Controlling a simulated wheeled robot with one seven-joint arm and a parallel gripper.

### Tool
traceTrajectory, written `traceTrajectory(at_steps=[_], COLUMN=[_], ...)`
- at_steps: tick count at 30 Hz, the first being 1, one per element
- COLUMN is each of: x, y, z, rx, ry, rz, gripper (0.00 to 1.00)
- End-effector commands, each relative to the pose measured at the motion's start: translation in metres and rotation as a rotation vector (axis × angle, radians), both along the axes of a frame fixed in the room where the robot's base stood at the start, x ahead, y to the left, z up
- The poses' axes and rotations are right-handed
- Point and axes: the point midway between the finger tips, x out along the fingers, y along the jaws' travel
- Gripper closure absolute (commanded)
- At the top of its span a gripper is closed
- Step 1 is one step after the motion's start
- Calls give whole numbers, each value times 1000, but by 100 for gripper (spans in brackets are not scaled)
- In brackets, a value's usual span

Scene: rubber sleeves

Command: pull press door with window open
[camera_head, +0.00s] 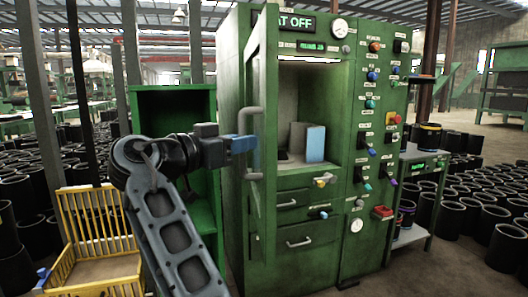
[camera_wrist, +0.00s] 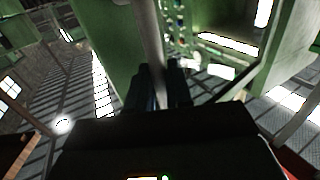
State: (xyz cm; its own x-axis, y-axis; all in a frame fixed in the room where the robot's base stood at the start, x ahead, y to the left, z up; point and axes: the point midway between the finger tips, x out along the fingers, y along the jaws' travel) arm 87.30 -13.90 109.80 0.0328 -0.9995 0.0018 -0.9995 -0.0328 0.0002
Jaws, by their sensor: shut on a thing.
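The green press (camera_head: 370,120) stands in the middle of the head view. Its door (camera_head: 270,60) shows nearly edge-on at the left of the opening, standing open, with the chamber in plain view. A long grey bar handle (camera_head: 252,115) runs up the door's outer side. My gripper (camera_head: 246,144), with blue fingertips, reaches in from the left and is shut on the handle. In the wrist view the handle (camera_wrist: 150,40) passes between the dark fingers of my gripper (camera_wrist: 157,85). The door's window is hardly seen from this angle.
A blue block (camera_head: 315,143) stands inside the chamber. Drawers (camera_head: 300,241) sit below, and buttons and knobs line the right panel. A green cabinet (camera_head: 172,105) and yellow basket (camera_head: 100,225) stand left, near my arm. Black sleeves (camera_head: 480,212) crowd the floor on both sides.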

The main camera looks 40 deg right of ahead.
Motion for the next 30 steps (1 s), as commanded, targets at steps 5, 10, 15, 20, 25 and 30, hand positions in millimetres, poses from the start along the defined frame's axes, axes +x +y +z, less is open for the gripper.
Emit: traceTrajectory(at_steps=[5, 10, 15, 20, 25, 30], x=[11, 14, 14, 14, 13, 13], y=[4, 7, 6, 6, 7, 9], z=[1, 1, 1, 1, 1, 0], rx=[1, 3, 4, 5, 4, 3], ry=[0, 1, 1, 1, 2, 2], rz=[-25, -36, -39, -39, -39, -38], gripper=[100, 100, 100, 100, 66, 61])
